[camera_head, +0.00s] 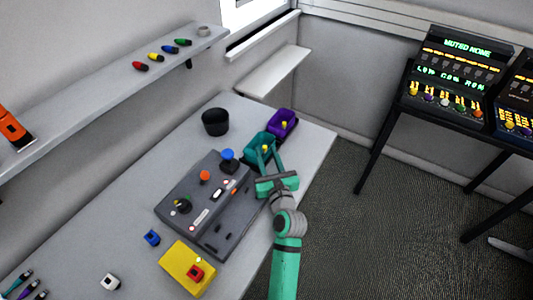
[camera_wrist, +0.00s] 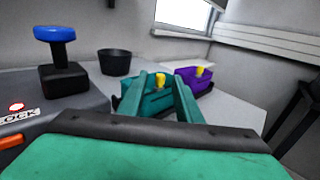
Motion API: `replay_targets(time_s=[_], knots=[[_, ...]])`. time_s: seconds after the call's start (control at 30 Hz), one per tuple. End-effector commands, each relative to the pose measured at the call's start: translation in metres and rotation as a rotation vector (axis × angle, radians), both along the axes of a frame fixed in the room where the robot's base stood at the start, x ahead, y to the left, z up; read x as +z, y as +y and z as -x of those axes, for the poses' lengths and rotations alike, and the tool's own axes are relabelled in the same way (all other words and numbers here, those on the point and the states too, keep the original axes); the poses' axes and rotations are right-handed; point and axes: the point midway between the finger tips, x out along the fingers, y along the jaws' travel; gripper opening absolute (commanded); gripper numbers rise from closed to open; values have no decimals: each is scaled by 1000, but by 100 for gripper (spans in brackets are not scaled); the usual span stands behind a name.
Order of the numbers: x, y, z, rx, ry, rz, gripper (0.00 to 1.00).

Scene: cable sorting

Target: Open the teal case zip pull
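The teal case (camera_head: 261,142) sits toward the far end of the grey table, with a yellow zip pull (camera_head: 265,148) on it. In the wrist view the teal case (camera_wrist: 154,102) is straight ahead, and its yellow pull (camera_wrist: 160,79) shows between my two fingertips. My gripper (camera_head: 264,154) reaches in from the near right side of the table. It also shows in the wrist view (camera_wrist: 160,80), open, with a finger on each side of the pull and visible gaps. I cannot tell how far short of the pull the fingertips are. The fingers hide parts of the case.
A purple case (camera_head: 283,122) with a yellow pull stands just behind the teal one. A dark control box (camera_head: 205,200) with a blue-topped joystick (camera_head: 228,158) is close on the left. A black cup (camera_head: 215,121) stands further back. The far right table corner is clear.

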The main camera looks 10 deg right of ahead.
Motion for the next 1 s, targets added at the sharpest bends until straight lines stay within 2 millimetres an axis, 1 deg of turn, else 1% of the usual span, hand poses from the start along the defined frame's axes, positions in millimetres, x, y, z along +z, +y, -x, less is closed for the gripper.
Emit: replay_targets(time_s=[0.4,0.5,0.7,1.0], knots=[[-1,-8,71,-2,2,0,31],[-1,-9,84,-2,2,1,31],[0,-11,99,-1,1,0,31],[0,-11,101,-1,0,0,31]])
